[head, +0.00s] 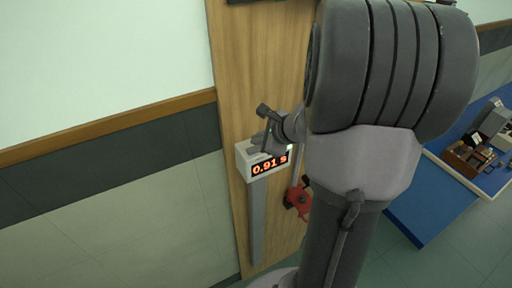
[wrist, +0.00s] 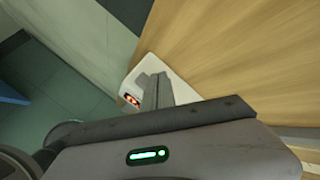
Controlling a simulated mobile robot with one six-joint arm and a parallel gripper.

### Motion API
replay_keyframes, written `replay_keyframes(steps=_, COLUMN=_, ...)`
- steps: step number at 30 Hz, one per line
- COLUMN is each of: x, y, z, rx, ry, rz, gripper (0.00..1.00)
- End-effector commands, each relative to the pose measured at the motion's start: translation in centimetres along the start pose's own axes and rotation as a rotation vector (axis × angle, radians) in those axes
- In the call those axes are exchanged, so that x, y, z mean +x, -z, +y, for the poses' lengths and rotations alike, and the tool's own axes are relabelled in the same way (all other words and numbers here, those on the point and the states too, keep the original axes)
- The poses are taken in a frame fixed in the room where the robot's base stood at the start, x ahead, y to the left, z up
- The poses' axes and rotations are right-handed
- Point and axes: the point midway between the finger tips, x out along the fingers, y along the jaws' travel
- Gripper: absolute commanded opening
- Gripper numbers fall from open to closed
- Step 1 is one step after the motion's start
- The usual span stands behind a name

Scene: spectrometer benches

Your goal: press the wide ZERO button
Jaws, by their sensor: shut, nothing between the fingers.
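A white box (head: 247,160) with a red lit display reading 0.91 s (head: 269,164) is fixed to a wooden panel. It also shows in the wrist view (wrist: 150,65), with part of its red display (wrist: 131,100). My gripper (head: 257,140) is at the top of the box in the head view. In the wrist view its fingers (wrist: 156,90) are shut, empty, and overlap the white box. I cannot tell whether the fingertips touch it. I cannot make out the ZERO button; the fingers and gripper body cover part of the box.
The wooden panel (head: 235,60) stands behind the box, with a grey post (head: 257,225) below it. A red part (head: 299,199) sits right of the post, close to my arm. A blue bench (head: 430,205) with instruments is at the right. Open floor lies at the lower right.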

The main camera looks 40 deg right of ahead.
Motion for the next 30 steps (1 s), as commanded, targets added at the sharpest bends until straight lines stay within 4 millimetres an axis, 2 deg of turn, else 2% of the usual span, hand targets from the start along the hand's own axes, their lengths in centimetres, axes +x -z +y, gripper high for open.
replay_keyframes(steps=30, x=0.74, y=0.55, z=0.54, rx=0.000, ry=0.000, rz=0.000, gripper=0.00)
